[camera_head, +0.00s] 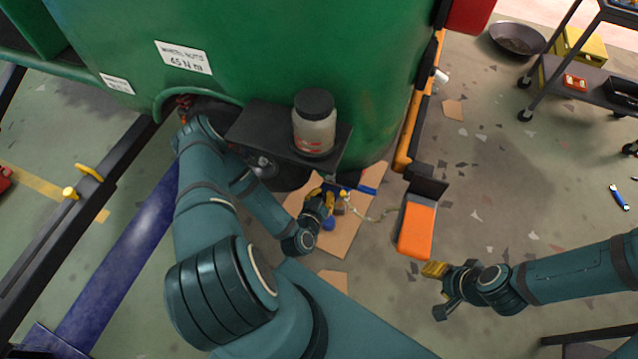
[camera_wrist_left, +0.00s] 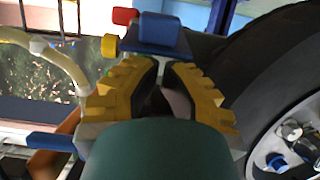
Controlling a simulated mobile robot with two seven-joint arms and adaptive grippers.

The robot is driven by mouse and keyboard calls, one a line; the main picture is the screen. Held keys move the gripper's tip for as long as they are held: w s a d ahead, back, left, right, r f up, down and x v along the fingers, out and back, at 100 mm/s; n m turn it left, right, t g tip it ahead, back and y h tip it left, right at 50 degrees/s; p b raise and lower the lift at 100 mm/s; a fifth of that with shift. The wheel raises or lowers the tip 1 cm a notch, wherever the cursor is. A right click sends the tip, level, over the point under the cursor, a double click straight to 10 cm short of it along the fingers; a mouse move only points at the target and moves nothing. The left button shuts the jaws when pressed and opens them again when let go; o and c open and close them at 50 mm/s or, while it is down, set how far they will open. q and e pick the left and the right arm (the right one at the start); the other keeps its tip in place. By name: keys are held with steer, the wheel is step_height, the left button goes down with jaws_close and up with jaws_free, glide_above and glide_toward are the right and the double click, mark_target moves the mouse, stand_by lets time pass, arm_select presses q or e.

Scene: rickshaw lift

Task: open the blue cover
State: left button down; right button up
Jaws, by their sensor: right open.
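A blue cover (camera_wrist_left: 158,32) shows at the top of the left wrist view, with a red knob (camera_wrist_left: 125,16) and a yellow knob (camera_wrist_left: 110,44) beside it. In the head view, blue parts (camera_head: 367,189) show low by the green vehicle, partly hidden by my gripper. My left gripper (camera_head: 331,200) reaches down there. In the wrist view, the yellow fingers of my left gripper (camera_wrist_left: 162,68) come close together just below the blue cover. I cannot tell whether they touch it or hold anything. My right gripper (camera_head: 437,290) is open and empty over the floor at the right.
The green vehicle body (camera_head: 260,50) rises above the left arm. A grey jar (camera_head: 314,122) stands on a black shelf (camera_head: 260,130). An orange block (camera_head: 415,230) is right of the left gripper. A black tyre (camera_wrist_left: 275,75) is close in the wrist view. A cart (camera_head: 595,85) stands far right.

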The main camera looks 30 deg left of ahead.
arm_select(q)
steer(key=shift+s+d+f, duration=0.1)
steer(key=shift+s+f, duration=0.05)
steer(key=shift+f, duration=0.2)
step_height(320, 180, down, 7)
steer(key=t+b, duration=0.2)
steer(key=t, duration=0.1)
steer(key=shift+s+r+y, duration=0.2)
steer(key=shift+y, duration=0.2)
arm_select(e)
steer(key=shift+s+a+f, duration=0.15)
steer(key=shift+f, duration=0.35)
steer(key=shift+s+a+f, duration=0.1)
steer(key=shift+f, duration=0.35)
arm_select(q)
steer(key=shift+r, duration=0.1)
arm_select(e)
steer(key=shift+s+r, duration=0.1)
